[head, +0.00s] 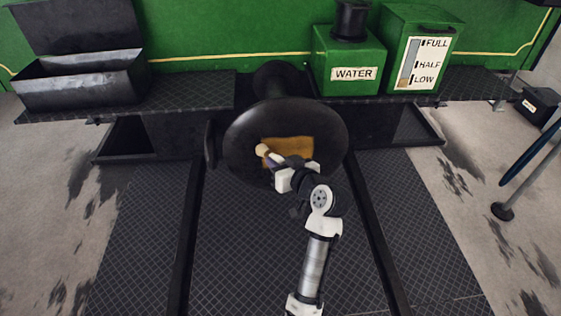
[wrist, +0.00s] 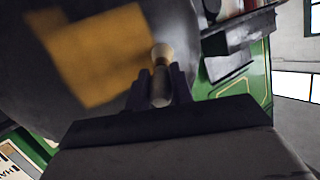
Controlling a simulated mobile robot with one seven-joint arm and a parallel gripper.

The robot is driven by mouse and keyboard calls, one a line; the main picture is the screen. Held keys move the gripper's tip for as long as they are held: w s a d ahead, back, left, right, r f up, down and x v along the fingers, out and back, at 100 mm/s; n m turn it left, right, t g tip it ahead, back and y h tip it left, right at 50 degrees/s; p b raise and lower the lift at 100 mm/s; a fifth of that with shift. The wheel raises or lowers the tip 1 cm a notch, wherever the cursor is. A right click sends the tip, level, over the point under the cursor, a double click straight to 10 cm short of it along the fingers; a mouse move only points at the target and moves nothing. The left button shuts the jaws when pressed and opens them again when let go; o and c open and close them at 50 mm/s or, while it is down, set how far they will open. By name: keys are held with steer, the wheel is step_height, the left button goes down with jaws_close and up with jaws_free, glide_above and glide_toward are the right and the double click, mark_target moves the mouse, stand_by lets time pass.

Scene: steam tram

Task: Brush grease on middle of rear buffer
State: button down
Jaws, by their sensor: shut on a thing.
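The rear buffer (head: 245,125) is a dark round disc facing me in the middle of the head view; it fills the upper left of the wrist view (wrist: 70,110). An orange-brown grease patch (head: 292,148) lies on its lower middle, and also shows in the wrist view (wrist: 95,50). My gripper (head: 276,161) is in front of the disc, shut on a brush (wrist: 161,85) with a pale tip (head: 262,150). The tip is at the patch's left edge in the head view. I cannot tell whether it touches the disc. My arm hides part of the lower disc.
A green WATER box (head: 350,62) and a green level-gauge box (head: 425,50) stand on the right ledge. An open dark metal box (head: 80,82) is on the left ledge. Two dark rails run along the floor below the buffer. A pole stands at far right.

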steer(key=s, duration=0.6)
steer(key=shift+s, duration=0.1)
stand_by(0.4)
steer(key=s, duration=0.2)
steer(key=shift+s, duration=0.4)
stand_by(0.5)
step_height(320, 180, down, 10)
steer(key=w+p, duration=0.2)
steer(key=p, duration=0.5)
steer(key=shift+w, duration=2.95)
steer(key=shift+w, duration=0.5)
